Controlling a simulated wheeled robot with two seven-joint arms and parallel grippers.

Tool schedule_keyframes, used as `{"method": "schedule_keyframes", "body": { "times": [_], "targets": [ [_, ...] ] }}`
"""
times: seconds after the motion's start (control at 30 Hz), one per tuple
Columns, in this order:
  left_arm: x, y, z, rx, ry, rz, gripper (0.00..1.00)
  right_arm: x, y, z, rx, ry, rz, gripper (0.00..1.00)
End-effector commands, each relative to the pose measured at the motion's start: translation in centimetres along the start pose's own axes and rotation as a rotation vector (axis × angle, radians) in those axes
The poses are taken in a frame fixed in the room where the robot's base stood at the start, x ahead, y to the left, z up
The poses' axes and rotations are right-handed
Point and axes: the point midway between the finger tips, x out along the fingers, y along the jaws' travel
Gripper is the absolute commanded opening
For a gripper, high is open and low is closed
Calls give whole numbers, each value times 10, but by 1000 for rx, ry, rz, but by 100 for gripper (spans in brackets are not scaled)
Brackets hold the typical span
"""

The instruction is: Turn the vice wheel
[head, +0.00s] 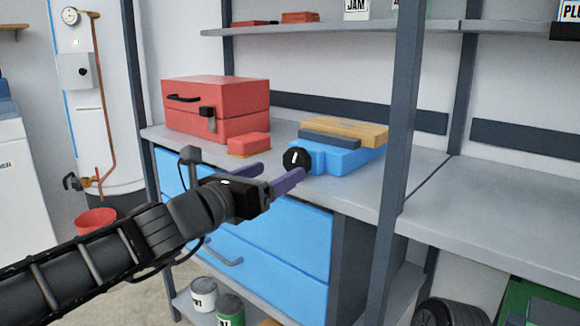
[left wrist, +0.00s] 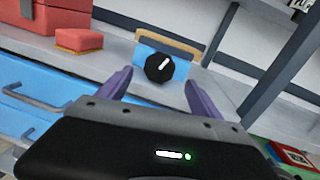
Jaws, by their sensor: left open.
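The vice wheel (head: 296,159) is a black knob with a white mark, on the front of a blue vice (head: 336,157) on the grey workbench. The wheel also shows in the left wrist view (left wrist: 160,67), ahead of and roughly between the fingers. My left gripper (head: 272,177) is open and empty, with its purple fingers spread. In the head view one fingertip appears just below the wheel; contact cannot be told. In the left wrist view the fingertips (left wrist: 160,88) look short of the wheel, one on each side. My right gripper is not in view.
A red toolbox (head: 190,115) and a small red block (head: 249,144) stand left of the vice. A dark shelf post (head: 400,130) rises to its right. Blue drawers (head: 285,240) are under the bench, and a shelf (head: 340,27) is above.

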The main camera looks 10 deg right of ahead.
Motion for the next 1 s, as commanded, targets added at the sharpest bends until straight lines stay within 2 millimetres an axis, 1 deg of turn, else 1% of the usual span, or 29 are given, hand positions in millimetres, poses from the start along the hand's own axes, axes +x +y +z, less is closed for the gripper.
{"method": "schedule_keyframes", "body": {
  "times": [0.03,0.2,0.3,0.4,0.5,0.73,1.0],
  "targets": [
    [8,-1,-2,-3,1,-3,75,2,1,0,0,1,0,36],
    [36,-1,-2,-2,2,-2,75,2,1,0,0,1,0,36],
    [49,0,0,-1,1,-1,75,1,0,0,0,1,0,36],
    [57,0,0,-1,1,0,75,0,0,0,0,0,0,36],
    [60,0,-1,0,1,0,75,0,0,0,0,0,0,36],
    [60,0,-1,0,1,0,74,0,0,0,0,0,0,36],
    [60,0,-1,0,1,0,52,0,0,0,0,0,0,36]
  ]
}}
